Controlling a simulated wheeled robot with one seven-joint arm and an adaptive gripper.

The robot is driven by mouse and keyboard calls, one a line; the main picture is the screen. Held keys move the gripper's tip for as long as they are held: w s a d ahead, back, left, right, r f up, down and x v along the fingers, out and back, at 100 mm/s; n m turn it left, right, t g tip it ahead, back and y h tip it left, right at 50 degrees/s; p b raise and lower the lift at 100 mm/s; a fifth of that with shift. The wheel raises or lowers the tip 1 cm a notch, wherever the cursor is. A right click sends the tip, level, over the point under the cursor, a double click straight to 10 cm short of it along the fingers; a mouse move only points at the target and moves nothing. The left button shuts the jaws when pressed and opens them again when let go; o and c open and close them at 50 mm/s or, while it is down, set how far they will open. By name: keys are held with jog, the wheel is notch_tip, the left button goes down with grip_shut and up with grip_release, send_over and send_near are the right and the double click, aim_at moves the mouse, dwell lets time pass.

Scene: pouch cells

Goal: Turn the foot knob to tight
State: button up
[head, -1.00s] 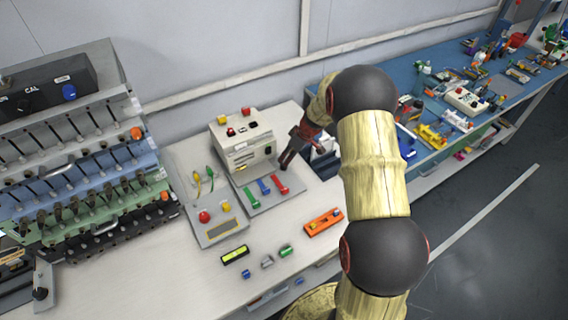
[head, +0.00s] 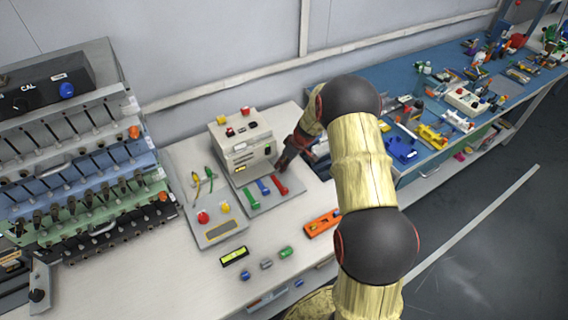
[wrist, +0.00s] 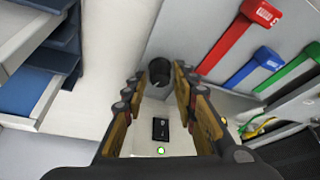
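The foot knob, a dark round knob (wrist: 160,72), shows in the wrist view on a grey surface beside a pale box. My gripper (wrist: 159,76) is open, with one finger on each side of the knob and a visible gap on both sides. I cannot tell how far the fingertips stand above it. In the head view my gripper (head: 282,168) points down at the right side of the pale box (head: 243,150), near the red lever (head: 280,184). The knob is hidden there behind the box or gripper. Its turn mark cannot be read.
Blue (head: 263,187) and green (head: 250,196) levers stand beside the red one on the grey plate. A control panel (head: 217,226) with a red button lies to the left. An orange level (head: 322,223) and small parts lie in front. A cluttered blue bench (head: 400,95) is at right.

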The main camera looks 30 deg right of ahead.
jog(key=c, duration=0.6)
grip_shut()
